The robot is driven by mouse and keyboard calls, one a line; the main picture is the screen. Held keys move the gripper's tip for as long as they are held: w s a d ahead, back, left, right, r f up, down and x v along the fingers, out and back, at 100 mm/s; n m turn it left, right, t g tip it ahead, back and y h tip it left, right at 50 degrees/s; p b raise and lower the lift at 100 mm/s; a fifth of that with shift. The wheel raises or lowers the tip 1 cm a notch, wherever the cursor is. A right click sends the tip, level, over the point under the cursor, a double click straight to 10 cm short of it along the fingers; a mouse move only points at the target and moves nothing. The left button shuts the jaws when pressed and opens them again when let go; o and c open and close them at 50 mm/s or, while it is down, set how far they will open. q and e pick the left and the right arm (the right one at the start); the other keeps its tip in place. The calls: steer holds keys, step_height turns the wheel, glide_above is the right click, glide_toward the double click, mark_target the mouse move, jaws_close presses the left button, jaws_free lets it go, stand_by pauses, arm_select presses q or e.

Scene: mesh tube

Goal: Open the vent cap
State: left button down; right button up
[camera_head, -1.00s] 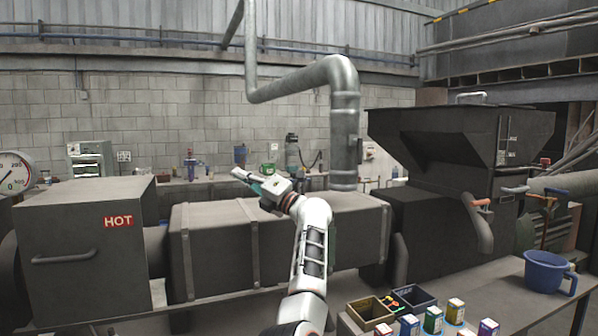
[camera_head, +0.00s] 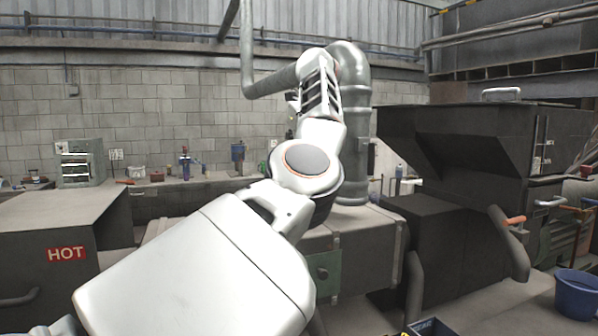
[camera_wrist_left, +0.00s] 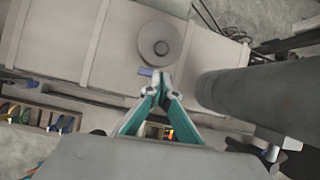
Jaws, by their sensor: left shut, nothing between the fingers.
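In the left wrist view, a round grey disc (camera_wrist_left: 160,43) with a darker hub lies on top of the pale barrel housing (camera_wrist_left: 70,45); it looks like the vent cap. A small blue piece (camera_wrist_left: 145,71) sits at its lower edge. My left gripper (camera_wrist_left: 161,80), with teal fingers, is shut and empty. Its tips appear just below the disc in the picture; I cannot tell the height gap. In the head view my white left arm rises high across the middle and hides the disc. My right gripper is in neither view.
A thick grey pipe (camera_head: 352,150) stands close behind my arm, and a large pipe (camera_wrist_left: 260,95) fills the right of the wrist view. A dark box marked HOT (camera_head: 60,225) is at left. A dark hopper (camera_head: 470,140) and blue bucket (camera_head: 577,295) are at right.

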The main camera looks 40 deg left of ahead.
arm_select(q)
steer(key=x, duration=0.8)
steer(key=shift+a+f, duration=0.25)
steer(key=shift+f, duration=0.1)
steer(key=shift+a+r, duration=0.1)
